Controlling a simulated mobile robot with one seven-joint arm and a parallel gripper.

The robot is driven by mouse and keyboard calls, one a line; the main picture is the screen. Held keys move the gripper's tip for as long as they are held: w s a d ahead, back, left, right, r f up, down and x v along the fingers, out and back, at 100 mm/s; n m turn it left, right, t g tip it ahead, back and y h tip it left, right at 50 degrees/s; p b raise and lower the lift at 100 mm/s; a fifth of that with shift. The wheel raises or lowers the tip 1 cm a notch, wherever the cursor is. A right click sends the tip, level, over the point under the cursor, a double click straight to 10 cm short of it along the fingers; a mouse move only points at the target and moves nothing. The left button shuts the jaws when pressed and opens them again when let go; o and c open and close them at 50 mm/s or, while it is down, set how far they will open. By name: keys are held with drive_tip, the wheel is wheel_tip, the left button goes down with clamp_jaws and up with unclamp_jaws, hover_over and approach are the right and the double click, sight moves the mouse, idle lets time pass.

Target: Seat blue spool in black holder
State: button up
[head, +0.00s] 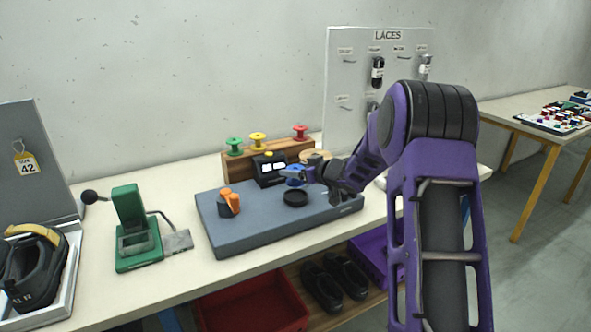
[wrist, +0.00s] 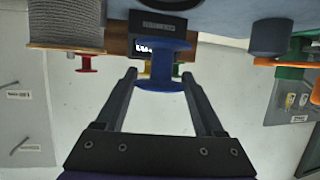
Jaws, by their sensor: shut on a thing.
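The blue spool (head: 294,175) is in my gripper (head: 310,175), held above the grey-blue board. A low, round black holder (head: 295,198) lies on the board, just below and in front of the spool in the head view. The spool is apart from it. The holder cannot be made out in the wrist view.
The board (head: 250,234) also carries a black box with a yellow top (head: 270,170) and an orange-and-grey piece (head: 228,203). Green (head: 235,145), yellow (head: 258,141) and red (head: 300,131) spools stand on a wooden rack behind. A green press (head: 138,240) stands left.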

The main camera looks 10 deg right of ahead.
sight(299, 186)
drive_tip(key=shift+f+b, duration=1.8)
drive_tip(key=shift+f, duration=0.25)
drive_tip(key=shift+r+p, duration=0.1)
drive_tip(key=shift+p, duration=0.6)
drive_tip(key=shift+f+b, duration=0.35)
drive_tip(key=shift+f, duration=0.35)
drive_tip(key=o, duration=1.1)
